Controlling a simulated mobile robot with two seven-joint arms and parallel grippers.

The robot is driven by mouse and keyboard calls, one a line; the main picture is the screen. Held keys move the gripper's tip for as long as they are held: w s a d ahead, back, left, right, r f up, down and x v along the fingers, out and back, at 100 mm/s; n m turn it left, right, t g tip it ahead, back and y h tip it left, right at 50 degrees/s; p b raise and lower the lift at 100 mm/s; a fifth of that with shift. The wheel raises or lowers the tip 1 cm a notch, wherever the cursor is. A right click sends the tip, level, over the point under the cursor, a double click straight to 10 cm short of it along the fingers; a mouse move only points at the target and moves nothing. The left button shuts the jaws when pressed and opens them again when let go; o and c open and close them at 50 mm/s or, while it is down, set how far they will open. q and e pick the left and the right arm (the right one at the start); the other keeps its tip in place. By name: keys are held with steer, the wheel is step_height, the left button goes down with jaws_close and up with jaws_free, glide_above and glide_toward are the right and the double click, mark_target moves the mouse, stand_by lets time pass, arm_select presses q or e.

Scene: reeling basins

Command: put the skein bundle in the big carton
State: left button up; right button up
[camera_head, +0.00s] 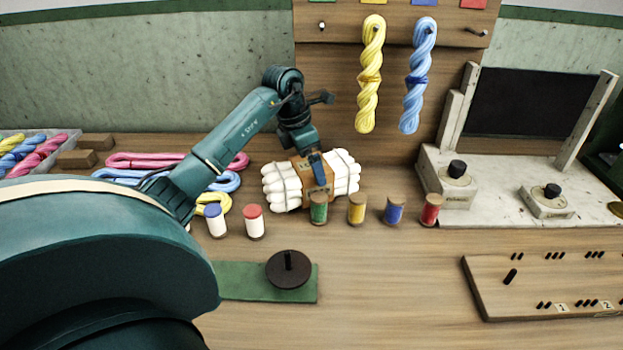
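The skein bundle (279,187) is a stack of white skeins with a brown band round its middle. It lies on the wooden table behind a row of spools. My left gripper (316,168) points down at the bundle's middle from above. One blue finger shows in front of the brown band; the other finger is hidden, so I cannot tell whether it grips. The bundle appears to rest on the table. No big carton is in view. My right gripper is not in view.
Several spools, such as the green one (319,209) and the red one (430,210), stand close in front of the bundle. A green mat (240,282) with a dark disc (289,270) lies nearer. Yellow (370,75) and blue (417,80) skeins hang behind. A pegboard (540,285) lies at right.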

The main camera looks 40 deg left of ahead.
mark_target(292, 164)
arm_select(q)
steer(key=shift+s+x, duration=0.1)
steer(key=shift+x, duration=1.25)
steer(key=shift+s+x, duration=0.15)
steer(key=shift+x, duration=1.15)
steer(key=shift+a+f, duration=0.1)
steer(key=shift+c, duration=0.4)
steer(key=c, duration=1.4)
steer(key=shift+o, duration=0.2)
steer(key=shift+r, duration=0.25)
steer(key=shift+a+r, duration=0.15)
steer(key=shift+r, duration=0.3)
steer(key=s+a, duration=0.1)
steer(key=s+a+b, duration=0.1)
steer(key=a, duration=0.1)
steer(key=shift+s+f, duration=0.15)
steer(key=shift+s, duration=0.1)
step_height(292, 164, up, 14)
steer(key=shift+d+p, duration=0.2)
steer(key=shift+p, duration=0.2)
